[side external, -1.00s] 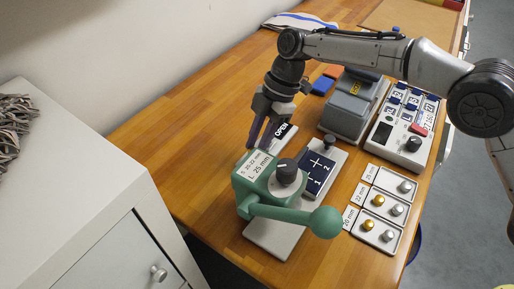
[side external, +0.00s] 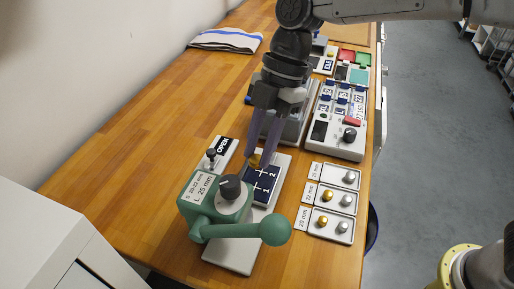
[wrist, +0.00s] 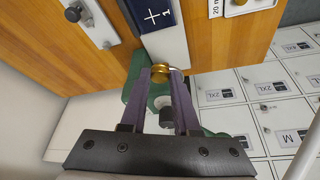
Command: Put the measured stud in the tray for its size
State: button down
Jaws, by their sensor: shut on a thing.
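My gripper (side external: 255,158) is shut on a gold stud (side external: 254,160), just above the dark blue pad (side external: 262,183) marked 1 and 2. In the wrist view the gold stud (wrist: 160,72) sits between the two fingertips, beside the pad. I cannot tell whether it touches anything below. Three white trays stand to the right: the 25 mm tray (side external: 325,179) with one silver stud, the 22 mm tray (side external: 337,208), and the 20 mm tray (side external: 334,234). The last two each hold a gold and a silver stud.
The green press (side external: 204,222) with its ball-ended handle (side external: 275,230) stands in front of the pad. A plate marked OPEN (side external: 223,146) with a black knob lies to its left. A control box (side external: 335,131) stands behind the trays. Bare wood lies at far left.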

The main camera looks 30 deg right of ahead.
jog(key=s+d+m+t, duration=0.2)
jog(key=s+d+m, duration=0.2)
jog(key=s+d, duration=0.55)
jog(key=s+d+m+t, duration=0.2)
jog(key=s+d+m, duration=0.3)
jog(key=d, duration=1)
send_over(330, 175)
jog(key=s+d, duration=0.1)
jog(key=d, duration=0.1)
jog(key=f, duration=0.9)
jog(key=shift+a+f, duration=0.2)
jog(key=shift+f, duration=0.15)
jog(key=shift+w+f+g, duration=0.15)
jog(key=shift+f+g, duration=0.15)
jog(key=shift+w+f, duration=0.1)
jog(key=shift+f, duration=1.5)
